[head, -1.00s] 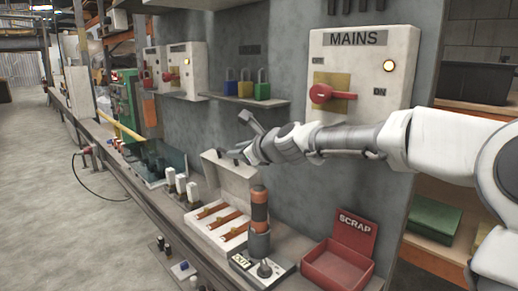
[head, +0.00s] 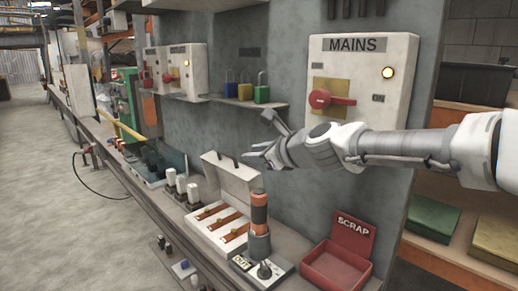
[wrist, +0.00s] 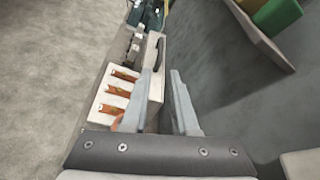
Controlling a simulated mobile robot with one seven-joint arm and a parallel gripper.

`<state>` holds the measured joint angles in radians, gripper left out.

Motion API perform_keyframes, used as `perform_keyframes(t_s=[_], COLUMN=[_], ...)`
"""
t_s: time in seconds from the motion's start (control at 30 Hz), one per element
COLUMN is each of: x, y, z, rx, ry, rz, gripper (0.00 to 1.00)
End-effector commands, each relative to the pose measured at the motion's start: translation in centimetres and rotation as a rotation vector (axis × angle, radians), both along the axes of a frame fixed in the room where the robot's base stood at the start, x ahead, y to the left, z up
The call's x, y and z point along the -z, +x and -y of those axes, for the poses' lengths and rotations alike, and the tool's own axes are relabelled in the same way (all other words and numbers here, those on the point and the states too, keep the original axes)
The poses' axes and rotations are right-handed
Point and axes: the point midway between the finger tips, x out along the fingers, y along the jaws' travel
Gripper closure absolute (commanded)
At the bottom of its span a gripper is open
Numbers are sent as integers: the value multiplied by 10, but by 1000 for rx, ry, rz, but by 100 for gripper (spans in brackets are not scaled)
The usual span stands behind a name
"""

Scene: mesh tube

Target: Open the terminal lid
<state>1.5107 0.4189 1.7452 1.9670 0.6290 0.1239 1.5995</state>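A clear bluish terminal cover (head: 172,163) stands over dark terminal blocks (head: 153,156) on the bench at left; I cannot tell whether it is the task's lid or how it is hinged. Nearer, a white box (head: 207,232) holds three copper-coloured links, and its white lid (head: 232,175) stands raised against the wall side. My gripper (head: 258,137) is in the air above and right of that raised lid, apart from it. In the wrist view my gripper (wrist: 166,95) has its two fingers spread with nothing between them. The white box (wrist: 112,95) shows left of the fingers there.
An orange-and-black cylindrical tool (head: 259,215) stands beside the white box. A red SCRAP bin (head: 338,262) is at right. White-topped posts (head: 181,187) stand between box and clear cover. A shelf with padlocks (head: 246,92) and the MAINS switch box (head: 365,75) are on the wall.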

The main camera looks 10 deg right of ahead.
Motion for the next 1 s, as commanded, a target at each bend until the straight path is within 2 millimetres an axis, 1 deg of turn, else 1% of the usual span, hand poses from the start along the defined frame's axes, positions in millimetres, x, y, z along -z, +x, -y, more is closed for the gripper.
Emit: perform_keyframes(t_s=[0.03, 0.23, 0.63, 0.7, 0.77, 0.8, 0.87, 1.0], x=[-3, -6, -6, -6, -5, -4, 0, 11], y=[-3, -12, -14, -14, -13, -12, -9, 2], z=[3, 7, 7, 7, 5, 3, 0, -13], rx=[2, 0, 0, -1, -3, -7, -13, -38], ry=[0, 1, 1, -2, -8, -17, -38, -128], rz=[-1, 0, 1, 1, 0, -1, -1, 2], gripper=[73, 73, 73, 85, 96, 100, 100, 100])
